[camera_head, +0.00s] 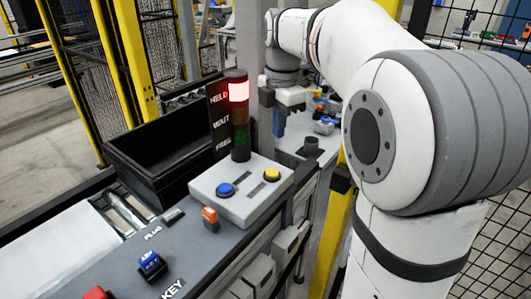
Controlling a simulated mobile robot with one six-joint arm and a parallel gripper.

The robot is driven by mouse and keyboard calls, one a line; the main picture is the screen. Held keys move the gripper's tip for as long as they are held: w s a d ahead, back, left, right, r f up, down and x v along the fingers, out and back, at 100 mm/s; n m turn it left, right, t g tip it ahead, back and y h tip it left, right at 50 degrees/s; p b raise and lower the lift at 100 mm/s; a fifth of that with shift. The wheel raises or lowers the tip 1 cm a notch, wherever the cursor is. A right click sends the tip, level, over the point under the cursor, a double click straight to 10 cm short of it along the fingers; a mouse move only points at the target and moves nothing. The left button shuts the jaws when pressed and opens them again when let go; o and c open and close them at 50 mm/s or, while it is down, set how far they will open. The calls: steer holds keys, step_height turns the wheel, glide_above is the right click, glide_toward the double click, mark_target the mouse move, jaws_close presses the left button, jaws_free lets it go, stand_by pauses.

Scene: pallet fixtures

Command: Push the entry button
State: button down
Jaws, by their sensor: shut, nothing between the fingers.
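I cannot tell which one is the entry button. My gripper (287,104) hangs behind and to the right of the box, near the grey post, apart from both buttons. It is shut and empty; its fingertips are small and hard to make out.
A stack light (238,115) with its top lit red stands behind the box, beside a sign reading HELD, WAIT and FREE. A black bin (150,180) is at left. An orange switch (209,214) and a blue key block (150,263) sit in front. A yellow post (332,240) stands at right.

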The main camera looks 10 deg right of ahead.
mark_target(273, 171)
steer(key=w+n, duration=0.1)
steer(key=n, duration=0.1)
steer(key=w+r+n, duration=0.1)
steer(key=w+n, duration=0.1)
steer(key=shift+w+g, duration=0.15)
steer(key=shift+g, duration=0.15)
steer(key=shift+f, duration=0.1)
step_height(273, 171, down, 14)
steer(key=shift+a+r+p, duration=0.1)
steer(key=shift+p, duration=0.2)
stand_by(0.4)
